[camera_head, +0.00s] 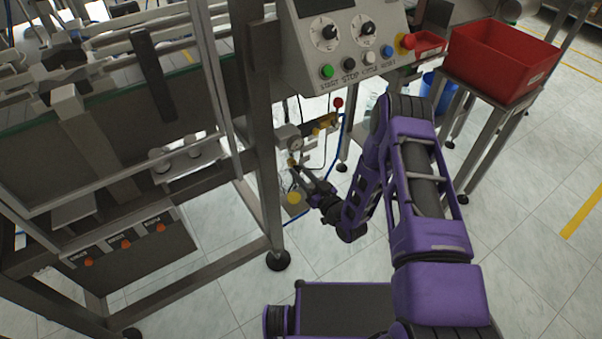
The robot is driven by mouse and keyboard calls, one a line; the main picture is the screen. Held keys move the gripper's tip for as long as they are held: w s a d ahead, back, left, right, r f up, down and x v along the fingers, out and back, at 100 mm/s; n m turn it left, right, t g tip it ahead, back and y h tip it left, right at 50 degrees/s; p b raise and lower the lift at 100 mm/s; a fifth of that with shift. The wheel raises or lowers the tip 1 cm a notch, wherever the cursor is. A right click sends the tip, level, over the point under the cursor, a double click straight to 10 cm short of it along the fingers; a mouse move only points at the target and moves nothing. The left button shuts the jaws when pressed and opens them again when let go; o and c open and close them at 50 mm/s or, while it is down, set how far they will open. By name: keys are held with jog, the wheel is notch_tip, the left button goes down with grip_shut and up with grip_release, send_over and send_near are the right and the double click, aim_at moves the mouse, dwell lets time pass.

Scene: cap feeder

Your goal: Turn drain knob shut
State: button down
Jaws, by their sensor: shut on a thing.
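My purple arm reaches down to the air unit on the machine's leg. The air unit has a round pressure gauge (296,145) with yellow fittings beside it. The drain knob (291,162) is a small brassy part just below the gauge. My gripper (295,168) is shut on the drain knob, coming from the lower right. The fingers cover part of the knob, and its turn position is too small to tell. A yellow round part (293,198) sits below the gripper, apart from it.
A red-handled valve (338,103) and blue hose are right of the gauge. The control panel (350,50) overhangs above. The machine's metal leg (267,180) stands close on the left. A red bin (500,60) is on a stand at right. Floor at lower right is clear.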

jog(key=shift+n, duration=0.3)
jog(key=n, duration=0.4)
jog(key=shift+s, duration=0.1)
jog(key=n, duration=0.4)
jog(key=shift+n, duration=0.3)
jog(key=n, duration=0.4)
jog(key=shift+h, duration=0.3)
jog(key=shift+n, duration=2.2)
jog(key=c, duration=0.6)
grip_release()
jog(key=shift+c, duration=0.2)
